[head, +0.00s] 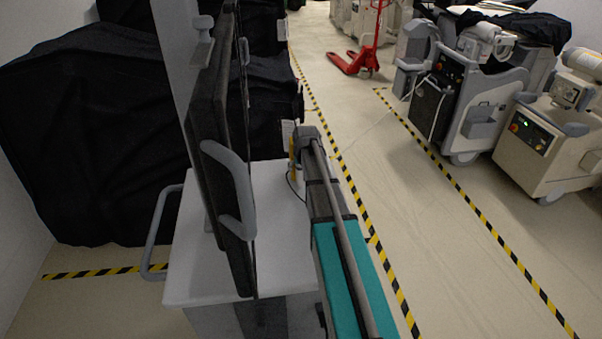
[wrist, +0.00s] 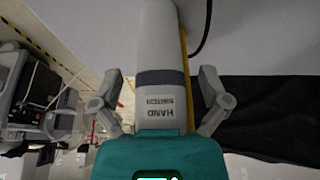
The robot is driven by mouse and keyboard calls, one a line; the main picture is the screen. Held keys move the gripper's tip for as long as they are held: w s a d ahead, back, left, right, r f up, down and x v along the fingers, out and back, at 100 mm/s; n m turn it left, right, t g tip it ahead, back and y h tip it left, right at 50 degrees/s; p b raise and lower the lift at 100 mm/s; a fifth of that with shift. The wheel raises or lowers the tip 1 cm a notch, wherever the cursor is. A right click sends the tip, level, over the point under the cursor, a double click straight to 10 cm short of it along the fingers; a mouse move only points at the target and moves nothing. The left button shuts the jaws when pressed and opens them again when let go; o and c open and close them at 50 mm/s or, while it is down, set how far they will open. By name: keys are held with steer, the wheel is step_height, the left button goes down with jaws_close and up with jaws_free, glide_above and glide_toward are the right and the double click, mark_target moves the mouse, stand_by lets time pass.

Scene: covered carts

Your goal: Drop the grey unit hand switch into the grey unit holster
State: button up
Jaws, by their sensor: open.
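In the wrist view my gripper (wrist: 160,78) is open, with one finger on each side of a light grey rounded body (wrist: 158,40) and gaps beside it. The body has a dark band and a white label reading HAND SWITCH upside down; I cannot tell whether it is the grey switch or its holster. A yellow strip (wrist: 185,60) runs along its right side, with a black cable (wrist: 205,30) beyond. In the head view my gripper (head: 305,133) is at the far end of my arm, beside the yellow strip (head: 292,152). No separate holster can be made out.
A white cart top (head: 195,260) lies left of my arm, with an upright dark panel (head: 225,150) and grey handles. Black covers (head: 90,130) drape carts behind. More carts (head: 545,140) and a red pallet jack (head: 355,62) stand at right. The striped floor between is clear.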

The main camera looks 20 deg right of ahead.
stand_by(0.3)
jaws_close()
stand_by(0.3)
steer(key=shift+r, duration=0.15)
steer(key=s+d+r+p, duration=0.9)
steer(key=s+r+p, duration=0.1)
steer(key=r+p, duration=0.2)
steer(key=shift+s+r+p, duration=0.35)
steer(key=shift+r+p, duration=0.05)
steer(key=shift+p, duration=0.1)
stand_by(0.7)
